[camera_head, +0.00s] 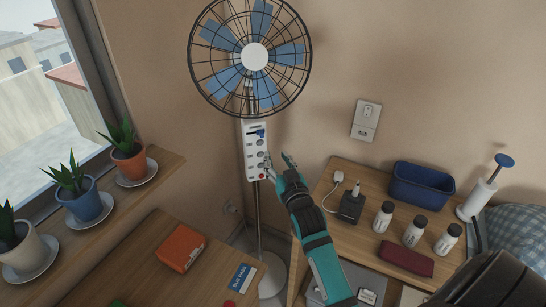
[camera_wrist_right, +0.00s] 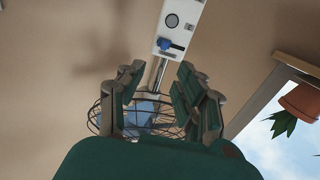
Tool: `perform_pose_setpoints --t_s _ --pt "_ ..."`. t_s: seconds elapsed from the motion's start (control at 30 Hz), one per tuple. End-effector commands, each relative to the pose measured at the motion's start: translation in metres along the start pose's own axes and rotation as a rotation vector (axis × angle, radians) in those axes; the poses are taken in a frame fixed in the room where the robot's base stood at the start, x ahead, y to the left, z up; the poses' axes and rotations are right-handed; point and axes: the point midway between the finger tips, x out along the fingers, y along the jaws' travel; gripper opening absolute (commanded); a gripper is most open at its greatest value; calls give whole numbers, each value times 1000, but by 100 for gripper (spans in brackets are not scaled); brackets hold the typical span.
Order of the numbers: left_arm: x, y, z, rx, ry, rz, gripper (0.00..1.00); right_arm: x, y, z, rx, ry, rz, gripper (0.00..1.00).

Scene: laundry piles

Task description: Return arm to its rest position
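My right arm (camera_head: 320,250), teal and black, reaches up from the bottom of the head view. Its gripper (camera_head: 279,164) is in front of the wall, close to the right side of the white control panel (camera_head: 256,150) on the fan's pole. Whether it touches the panel I cannot tell. In the right wrist view the gripper (camera_wrist_right: 160,80) has its fingers apart with nothing held between them. The panel (camera_wrist_right: 178,28) with its blue slider shows beyond them. My left gripper is not in view.
The standing fan (camera_head: 254,56) is above the gripper. A wooden side table (camera_head: 335,222) at right holds a blue bin (camera_head: 421,186), several bottles and a dark red case (camera_head: 406,258). A desk (camera_head: 150,265) with an orange box (camera_head: 180,248) is at left, below potted plants on a sill.

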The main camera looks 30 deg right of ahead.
Motion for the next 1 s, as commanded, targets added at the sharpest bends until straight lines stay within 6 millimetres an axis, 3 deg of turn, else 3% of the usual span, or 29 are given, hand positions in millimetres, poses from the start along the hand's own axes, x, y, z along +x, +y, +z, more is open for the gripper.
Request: perform_pose_setpoints --t_s 0.23,0.37,0.47,0.6,0.7,1.0 --pt "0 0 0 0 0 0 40 -1 0 1 -2 -5 -1 35" --pt "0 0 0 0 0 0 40 -16 -7 18 -21 -91 -23 35" --pt "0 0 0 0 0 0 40 -48 -21 50 -58 -256 -65 35" --pt "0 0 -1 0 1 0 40 -125 -43 100 -125 -565 -147 35" --pt "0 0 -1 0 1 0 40 -176 -51 122 -168 -739 -195 35" --pt "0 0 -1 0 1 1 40 -280 -60 145 -247 -1058 -288 35"
